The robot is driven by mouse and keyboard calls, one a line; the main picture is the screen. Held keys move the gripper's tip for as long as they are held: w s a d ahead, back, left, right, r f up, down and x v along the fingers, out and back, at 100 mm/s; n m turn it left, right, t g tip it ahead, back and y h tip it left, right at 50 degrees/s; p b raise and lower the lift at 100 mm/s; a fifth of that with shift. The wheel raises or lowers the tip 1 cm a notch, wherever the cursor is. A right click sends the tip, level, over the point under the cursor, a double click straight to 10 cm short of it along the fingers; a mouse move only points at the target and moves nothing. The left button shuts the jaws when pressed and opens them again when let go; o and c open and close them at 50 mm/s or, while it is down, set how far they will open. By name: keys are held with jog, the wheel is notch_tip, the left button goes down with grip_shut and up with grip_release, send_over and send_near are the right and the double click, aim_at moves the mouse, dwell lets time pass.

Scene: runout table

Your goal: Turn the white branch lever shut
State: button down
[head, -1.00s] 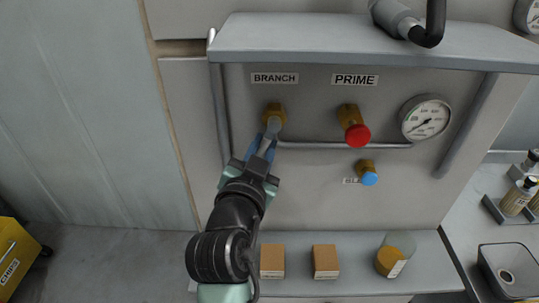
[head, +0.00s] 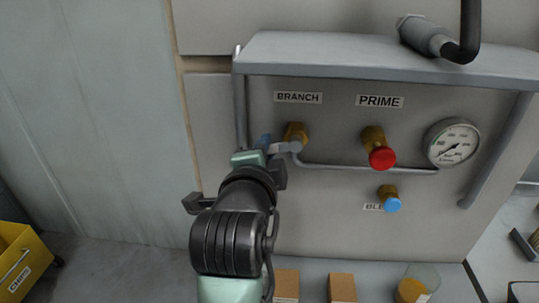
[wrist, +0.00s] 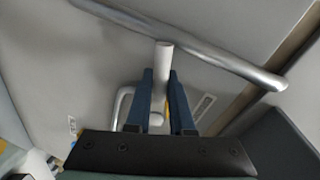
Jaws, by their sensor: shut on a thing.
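The white branch lever (head: 287,147) sticks out to the left from its brass valve (head: 295,131), under the BRANCH label. My gripper (head: 265,143) is at the lever's outer end, on the left side of the valve. In the wrist view the lever (wrist: 162,62) runs between the two blue fingers of my gripper (wrist: 161,78), which are shut on it. The lever's tip stands out past the fingertips. The valve is mostly hidden in the wrist view.
A grey shelf (head: 370,60) overhangs the panel, with a slanted strut (head: 240,110) close left of my gripper. To the right are the red PRIME knob (head: 382,158), a blue knob (head: 392,205) and a gauge (head: 451,143). Small boxes (head: 342,287) sit on the ledge below.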

jog(key=shift+r+m+y, duration=0.4)
jog(key=shift+r+m, duration=0.2)
jog(key=shift+m, duration=0.5)
jog(key=shift+r, duration=0.1)
jog(key=c, duration=0.8)
grip_release()
jog(key=shift+s+r+b, duration=0.4)
jog(key=shift+s+b, duration=0.55)
jog(key=shift+s, duration=1.2)
jog(key=shift+s+r+b, duration=0.45)
jog(key=shift+s+b, duration=0.55)
jog(key=shift+s, duration=1.1)
jog(key=shift+s+r+b, duration=0.4)
jog(key=shift+s+b, duration=0.55)
jog(key=shift+s, duration=1.2)
